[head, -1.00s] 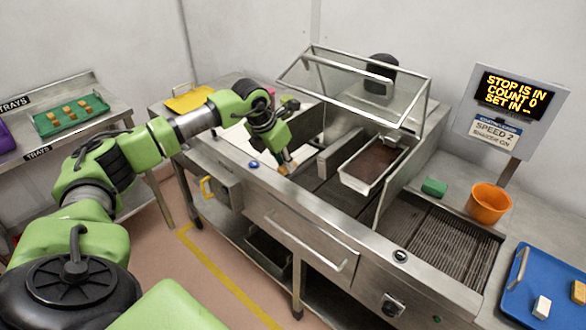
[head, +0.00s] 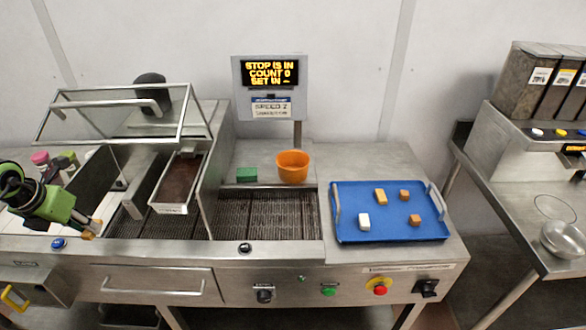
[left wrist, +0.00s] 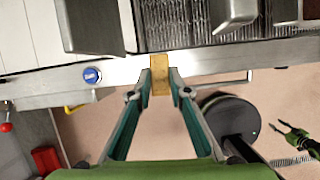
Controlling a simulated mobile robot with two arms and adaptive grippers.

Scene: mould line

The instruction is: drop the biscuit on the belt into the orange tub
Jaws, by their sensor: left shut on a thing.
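My left gripper (head: 90,231) is at the left of the head view, over the front rim of the machine. It is shut on a tan biscuit (left wrist: 159,72), which shows between its fingertips in the left wrist view. The orange tub (head: 292,167) stands upright on the steel ledge behind the dark mesh belt (head: 265,213), well to the right of my left gripper. The tub's inside is mostly hidden. A small green and black gripper, apparently my right one (left wrist: 296,140), shows at the right of the left wrist view; its jaws are too small to judge.
A green block (head: 247,174) lies left of the tub. A glass guard (head: 120,115) and a chocolate-filled trough (head: 180,182) stand between my left gripper and the tub. A blue tray (head: 385,230) with several small pieces lies right of the belt. A sign (head: 270,88) stands behind.

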